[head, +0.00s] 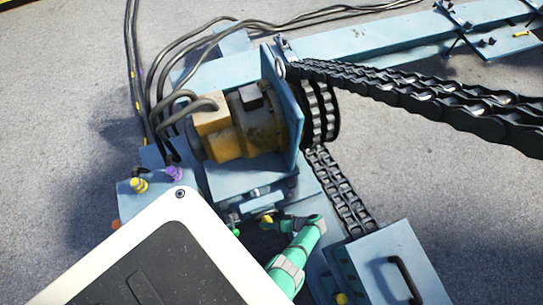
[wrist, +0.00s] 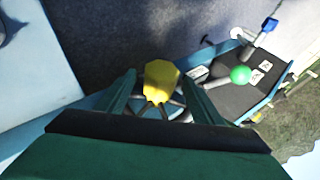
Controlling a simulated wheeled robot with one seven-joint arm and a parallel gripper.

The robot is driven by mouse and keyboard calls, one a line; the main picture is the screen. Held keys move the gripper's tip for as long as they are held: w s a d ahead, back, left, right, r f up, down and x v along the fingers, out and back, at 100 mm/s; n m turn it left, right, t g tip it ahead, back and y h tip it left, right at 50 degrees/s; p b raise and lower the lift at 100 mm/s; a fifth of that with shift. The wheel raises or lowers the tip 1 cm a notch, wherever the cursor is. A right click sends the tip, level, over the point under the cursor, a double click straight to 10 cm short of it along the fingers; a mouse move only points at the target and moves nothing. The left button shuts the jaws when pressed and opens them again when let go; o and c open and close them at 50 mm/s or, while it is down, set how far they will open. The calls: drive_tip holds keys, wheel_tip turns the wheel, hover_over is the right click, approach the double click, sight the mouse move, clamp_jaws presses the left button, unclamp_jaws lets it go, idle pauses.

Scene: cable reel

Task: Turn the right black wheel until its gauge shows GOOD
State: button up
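My gripper (wrist: 160,88) points at a yellow knob-like part (wrist: 162,82) in the wrist view. Its two green fingers stand apart, one on each side, with small gaps showing beside the yellow part. Thin grey spokes (wrist: 174,106) show just below the yellow part, perhaps of a wheel; my gripper's body hides most of it. I cannot make out a black wheel for certain, and no readable gauge shows. In the head view my green gripper (head: 270,222) reaches in beside the blue machine frame, too small there to judge its fingers.
A green ball knob (wrist: 240,75) on a rod and a blue knob (wrist: 270,24) stand by a dark panel to the right. In the head view, a yellow-brown motor (head: 235,125), heavy chains (head: 400,88) and a blue box with a handle (head: 385,270) surround my arm.

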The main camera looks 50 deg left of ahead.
drive_tip(key=v, duration=1.1)
drive_tip(key=shift+f, duration=0.15)
idle(0.8)
drive_tip(key=shift+s, duration=0.15)
idle(0.4)
